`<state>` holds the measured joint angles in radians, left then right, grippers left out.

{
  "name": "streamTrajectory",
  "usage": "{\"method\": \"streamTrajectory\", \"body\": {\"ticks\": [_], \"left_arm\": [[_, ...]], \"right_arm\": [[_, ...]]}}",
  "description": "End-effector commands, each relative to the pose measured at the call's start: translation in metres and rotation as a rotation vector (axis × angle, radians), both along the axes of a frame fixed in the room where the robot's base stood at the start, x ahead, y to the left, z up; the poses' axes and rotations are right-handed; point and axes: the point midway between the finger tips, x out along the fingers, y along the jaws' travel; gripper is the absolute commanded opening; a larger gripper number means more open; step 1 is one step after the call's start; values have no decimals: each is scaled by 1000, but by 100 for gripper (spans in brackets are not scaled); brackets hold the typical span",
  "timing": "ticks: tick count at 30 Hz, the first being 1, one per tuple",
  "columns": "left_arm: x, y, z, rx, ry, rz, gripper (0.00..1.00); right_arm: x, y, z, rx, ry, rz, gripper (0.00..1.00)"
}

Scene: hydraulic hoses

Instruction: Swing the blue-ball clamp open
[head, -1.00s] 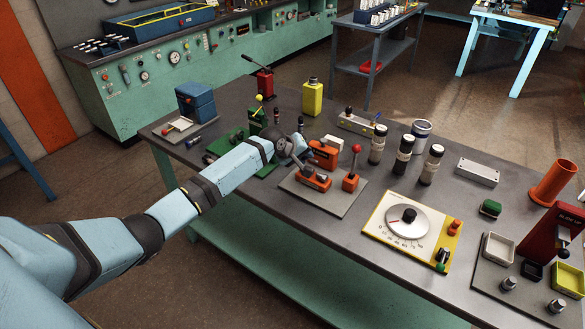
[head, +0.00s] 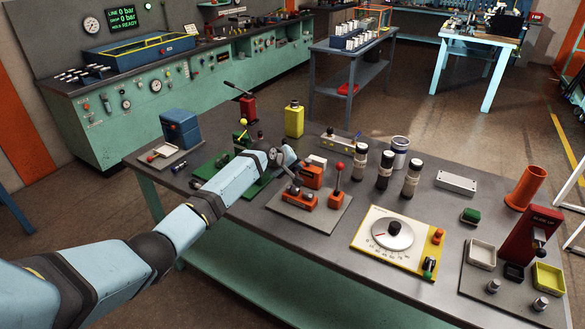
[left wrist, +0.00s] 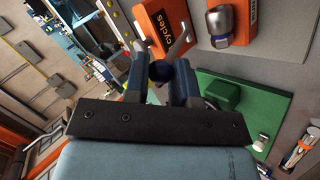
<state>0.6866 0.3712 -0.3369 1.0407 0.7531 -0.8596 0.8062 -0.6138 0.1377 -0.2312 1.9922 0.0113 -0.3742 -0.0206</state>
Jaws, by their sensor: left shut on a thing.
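My left gripper (head: 288,160) reaches over the orange clamp fixture (head: 299,197) on its grey plate (head: 272,203). In the left wrist view, its two fingers (left wrist: 161,84) are shut on the dark blue ball (left wrist: 160,69) at the end of a grey lever. An orange block lettered "cycles" (left wrist: 170,24) lies beyond the ball. In the head view, my gripper hides the ball and most of its lever, so the lever's angle is hard to tell. A red-ball lever (head: 338,167) stands upright at the right of the same plate. My right gripper is not in view.
A green clamp with a yellow ball (head: 243,122) stands behind my wrist; its green plate shows in the left wrist view (left wrist: 252,115). Dark bottles (head: 385,168) and a dial board (head: 362,238) stand to the right. The bench front edge is clear.

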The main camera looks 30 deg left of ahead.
Motion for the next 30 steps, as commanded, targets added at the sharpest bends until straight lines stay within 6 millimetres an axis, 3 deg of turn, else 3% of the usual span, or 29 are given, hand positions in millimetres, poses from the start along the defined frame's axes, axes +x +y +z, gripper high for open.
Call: {"method": "streamTrajectory", "body": {"ticks": [4,5,8,20,30], "left_arm": [[4,0,8,-2,-18,2,0],[4,0,9,-2,-17,3,29],[3,0,8,-3,-16,2,50],[-4,3,9,-1,-9,1,50],[-51,19,54,1,-10,-1,50]], "right_arm": [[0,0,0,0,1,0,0],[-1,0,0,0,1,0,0],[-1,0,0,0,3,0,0],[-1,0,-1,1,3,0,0],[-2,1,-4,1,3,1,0]]}}
